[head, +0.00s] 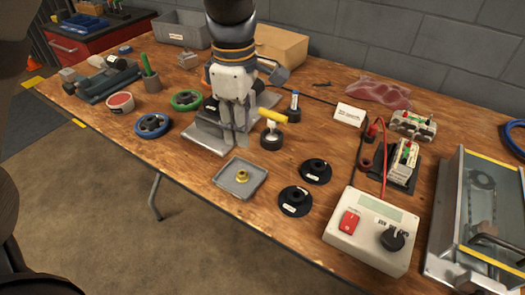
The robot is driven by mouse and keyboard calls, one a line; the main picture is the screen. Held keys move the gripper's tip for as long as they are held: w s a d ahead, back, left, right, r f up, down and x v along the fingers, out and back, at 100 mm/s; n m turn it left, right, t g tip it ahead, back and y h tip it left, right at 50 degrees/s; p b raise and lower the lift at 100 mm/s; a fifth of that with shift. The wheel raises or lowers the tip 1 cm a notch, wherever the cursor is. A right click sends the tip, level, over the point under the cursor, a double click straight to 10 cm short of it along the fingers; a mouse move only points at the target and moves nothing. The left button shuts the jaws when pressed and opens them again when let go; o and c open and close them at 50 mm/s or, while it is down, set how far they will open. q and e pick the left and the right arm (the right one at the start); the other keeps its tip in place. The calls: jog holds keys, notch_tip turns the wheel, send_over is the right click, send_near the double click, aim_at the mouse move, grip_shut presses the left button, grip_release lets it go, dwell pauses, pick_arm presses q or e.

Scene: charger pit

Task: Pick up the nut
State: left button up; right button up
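The nut (242,176) is a small brass-yellow piece lying in a shallow grey square tray (250,186) near the table's front edge. My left gripper (235,142) points down from the top middle, above and behind the tray, in front of a grey metal fixture (205,136). It is apart from the nut. Its two fingers look close together, and the gap between them is too small to judge. I see nothing held in it. My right gripper is not in view.
Two black round pieces (295,200) (316,171) lie right of the tray. A yellow-handled tool (272,116) stands on a black base behind it. A white control box (370,231) with a red switch sits at the front right. Green (187,100) and blue (152,125) rings lie left.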

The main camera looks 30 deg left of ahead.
aim_at(242, 179)
pick_arm(q)
jog(key=f, duration=0.7)
jog(key=s+f+b, duration=0.1)
jog(key=f, duration=0.3)
jog(key=shift+f, duration=0.4)
grip_shut()
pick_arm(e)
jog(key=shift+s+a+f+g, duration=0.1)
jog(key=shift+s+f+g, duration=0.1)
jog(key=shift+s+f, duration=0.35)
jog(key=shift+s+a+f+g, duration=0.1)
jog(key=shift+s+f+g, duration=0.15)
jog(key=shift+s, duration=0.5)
